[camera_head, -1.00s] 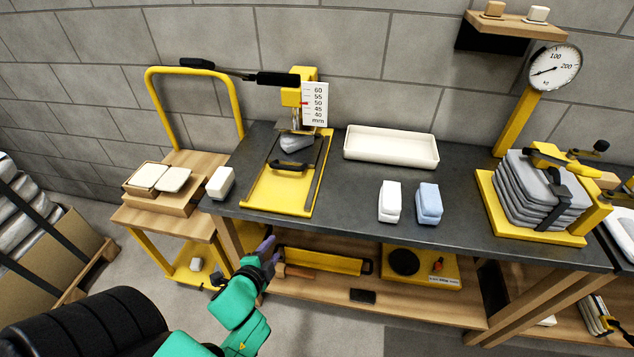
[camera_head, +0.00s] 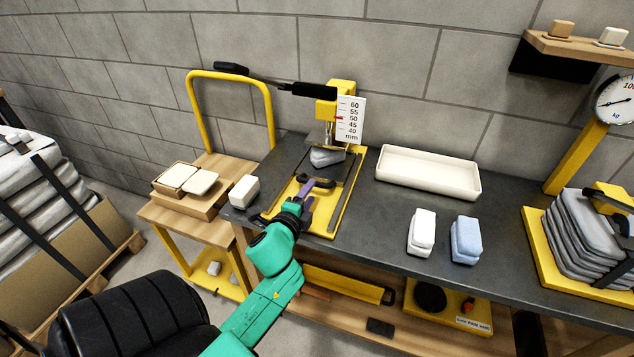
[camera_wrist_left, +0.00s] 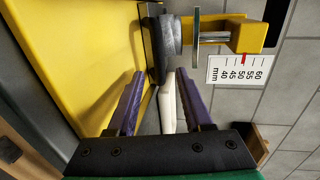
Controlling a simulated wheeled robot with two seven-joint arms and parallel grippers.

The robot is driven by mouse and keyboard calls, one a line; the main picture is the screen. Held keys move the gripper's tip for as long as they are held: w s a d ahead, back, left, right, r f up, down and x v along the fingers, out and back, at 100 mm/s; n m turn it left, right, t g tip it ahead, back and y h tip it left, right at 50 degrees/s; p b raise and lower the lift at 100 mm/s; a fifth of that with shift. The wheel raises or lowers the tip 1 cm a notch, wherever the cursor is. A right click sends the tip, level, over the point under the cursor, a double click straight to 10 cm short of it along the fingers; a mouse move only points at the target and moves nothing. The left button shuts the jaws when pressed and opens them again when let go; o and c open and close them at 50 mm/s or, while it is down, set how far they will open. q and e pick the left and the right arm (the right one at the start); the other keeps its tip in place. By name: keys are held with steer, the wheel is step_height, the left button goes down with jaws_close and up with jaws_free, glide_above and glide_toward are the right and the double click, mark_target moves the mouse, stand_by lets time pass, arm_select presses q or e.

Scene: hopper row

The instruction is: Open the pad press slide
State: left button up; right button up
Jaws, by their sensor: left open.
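The pad press stands at the left end of the dark bench, with a yellow base (camera_head: 275,207), a yellow head and a millimetre scale (camera_head: 350,119). Its dark slide has a black handle (camera_head: 323,183) at the front, partly covered by my gripper. A grey pad (camera_head: 324,156) sits under the press head; it also shows in the left wrist view (camera_wrist_left: 169,36). My left gripper (camera_head: 316,186) is open at the handle, its purple fingers spread above the yellow base. I cannot tell whether they touch the handle. In the left wrist view the fingers (camera_wrist_left: 160,88) are apart.
A white block (camera_head: 244,191) stands left of the press. A white tray (camera_head: 425,177), a white block (camera_head: 421,232) and a blue block (camera_head: 466,240) are to its right. The press lever (camera_head: 300,89) reaches left above the base. A wooden side table (camera_head: 196,220) adjoins the bench.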

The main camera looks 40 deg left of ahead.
mark_target(317, 185)
arm_select(q)
steer(key=x, duration=0.6)
steer(key=shift+s+f, duration=0.1)
jaws_close()
stand_by(1.1)
